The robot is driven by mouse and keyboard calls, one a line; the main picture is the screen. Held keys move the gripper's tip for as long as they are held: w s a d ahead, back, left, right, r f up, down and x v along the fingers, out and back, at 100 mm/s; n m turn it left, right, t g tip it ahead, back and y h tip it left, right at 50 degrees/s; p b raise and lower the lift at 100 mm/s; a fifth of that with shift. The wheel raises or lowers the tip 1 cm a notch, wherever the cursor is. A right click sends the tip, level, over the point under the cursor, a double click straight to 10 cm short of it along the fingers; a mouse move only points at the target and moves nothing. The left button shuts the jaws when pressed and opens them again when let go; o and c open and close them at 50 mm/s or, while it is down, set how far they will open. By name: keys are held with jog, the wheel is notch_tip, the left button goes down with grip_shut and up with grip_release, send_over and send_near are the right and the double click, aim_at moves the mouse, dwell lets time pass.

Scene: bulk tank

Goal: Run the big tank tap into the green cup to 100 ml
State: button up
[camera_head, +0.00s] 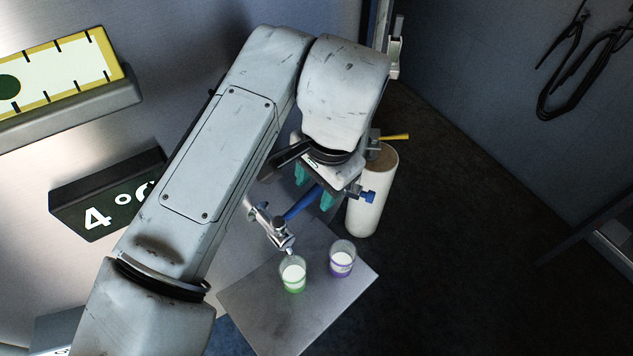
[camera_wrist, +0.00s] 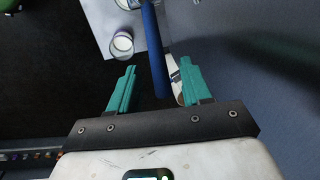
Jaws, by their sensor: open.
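The big tank tap (camera_head: 268,225) is metal, with a long blue lever (camera_head: 300,205) slanting up and right from it. The green cup (camera_head: 293,273), clear with a green base, stands on the metal shelf just below the spout and looks whitish inside; I cannot read its level or see a clear stream. My gripper (camera_head: 313,188), with teal fingers, is open at the lever's upper end. In the wrist view the blue lever (camera_wrist: 156,60) lies between the open fingers (camera_wrist: 159,63), apart from the left one; contact with the right one is unclear.
A purple-based cup (camera_head: 342,258) with white contents stands right of the green cup; it also shows in the wrist view (camera_wrist: 122,44). A pale cylinder (camera_head: 372,200) stands behind the metal shelf (camera_head: 270,320). The tank wall (camera_head: 180,60) with its gauge (camera_head: 60,75) is at left.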

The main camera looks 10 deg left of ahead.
jog(key=shift+f, duration=0.35)
jog(key=shift+c, duration=0.3)
grip_shut()
